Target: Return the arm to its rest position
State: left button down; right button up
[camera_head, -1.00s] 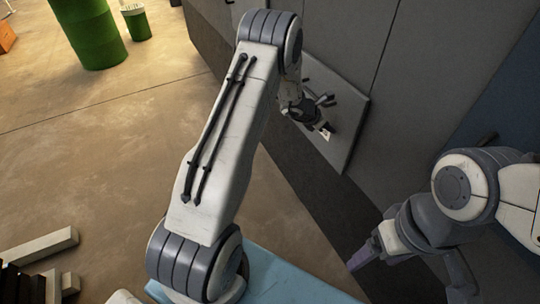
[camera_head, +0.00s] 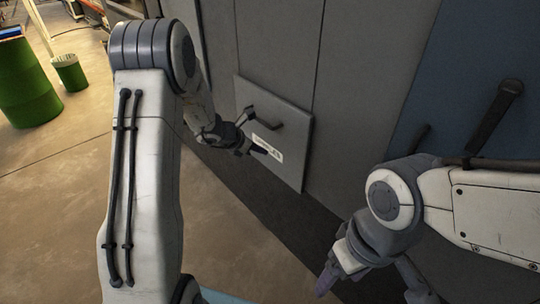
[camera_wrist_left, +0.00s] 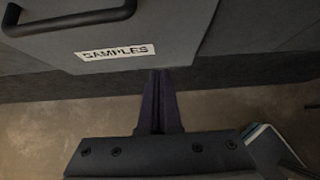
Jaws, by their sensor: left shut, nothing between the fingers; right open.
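My left arm (camera_head: 150,190) rises large in the head view, with its wrist folded down toward a grey drawer front (camera_head: 295,160). My left gripper (camera_head: 262,151) is in front of the drawer's lower part. In the left wrist view its fingers (camera_wrist_left: 158,74) are shut together with nothing between them. They point at the drawer's lower edge, below the SAMPLES label (camera_wrist_left: 115,52) and apart from the dark handle (camera_wrist_left: 75,18). My right gripper (camera_head: 372,292) is open and empty at the lower right, its fingers partly cut off by the frame.
Grey cabinet walls (camera_head: 370,60) stand behind the drawer, with a blue panel (camera_head: 465,50) and dark handle (camera_head: 500,110) at right. A green barrel (camera_head: 25,85) and green bin (camera_head: 70,73) stand far left. The brown floor (camera_head: 55,190) at left is clear.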

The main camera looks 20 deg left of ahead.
pick_arm(q)
jog(key=s+d+r+m+g+h, duration=0.1)
jog(key=s+d+r+m+g, duration=0.25)
jog(key=s+d+m, duration=0.5)
jog(key=s+d+r+m+g+h, duration=0.1)
jog(key=s+d+r+m+g, duration=0.1)
jog(key=s+d+r+m, duration=0.5)
jog(key=s+m+g+y, duration=0.2)
jog(key=s+m+y, duration=0.4)
jog(key=s+m, duration=1.5)
jog(key=shift+s+d, duration=0.3)
jog(key=shift+s, duration=0.55)
